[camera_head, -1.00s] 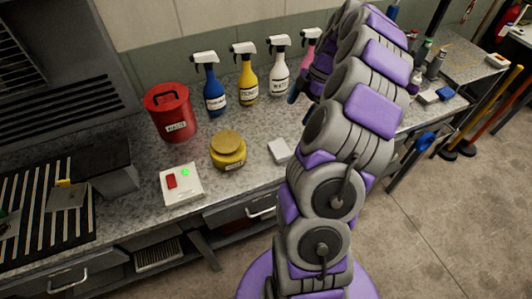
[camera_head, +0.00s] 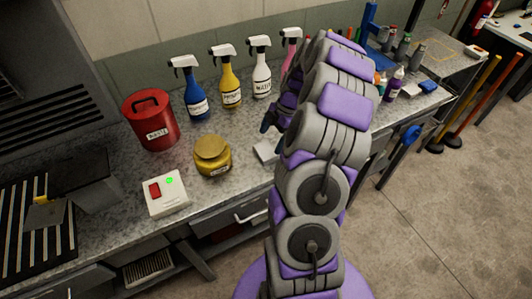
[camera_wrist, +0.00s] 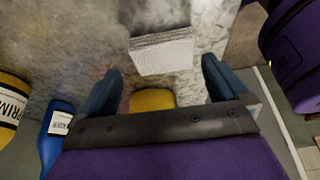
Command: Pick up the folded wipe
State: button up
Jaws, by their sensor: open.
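The folded wipe (camera_head: 266,151) is a small white square pad lying flat on the grey speckled counter, beside the yellow jar. My arm partly hides it in the head view. In the wrist view the wipe (camera_wrist: 162,51) lies just beyond the fingertips, roughly centred between them. My gripper (camera_wrist: 161,80) is open and empty, its two blue-grey fingers spread wide on either side. In the head view my gripper (camera_head: 270,118) is partly hidden by my arm, above the counter near the wipe.
A yellow jar (camera_head: 212,156), a white box with a red switch and green light (camera_head: 166,193) and a red waste can (camera_head: 151,121) stand to the left. Several spray bottles, including a yellow one (camera_head: 230,80), line the wall behind. The counter's front edge is close to the wipe.

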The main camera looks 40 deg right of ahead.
aim_at(266, 150)
jog(key=x, duration=0.2)
jog(key=b+x, duration=0.1)
jog(key=x, duration=0.2)
jog(key=shift+s+a, duration=0.15)
jog(key=shift+a, duration=0.15)
jog(key=shift+c, duration=0.4)
jog(key=shift+d, duration=0.1)
jog(key=c, duration=0.7)
jog(key=shift+r, duration=0.15)
jog(key=shift+r+p, duration=0.35)
jog(key=shift+r, duration=1.15)
jog(key=shift+s+r, duration=0.15)
jog(key=shift+r, duration=0.1)
jog(key=s+a, duration=0.2)
jog(key=s, duration=0.2)
jog(key=s+a+r+p, duration=0.1)
jog(key=s+a, duration=0.2)
jog(key=s, duration=0.2)
jog(key=s+a+p, duration=0.1)
jog(key=s+a, duration=0.1)
jog(key=s, duration=0.2)
jog(key=shift+s+a+r, duration=0.15)
jog(key=shift+s+a, duration=0.2)
jog(key=shift+c, duration=0.7)
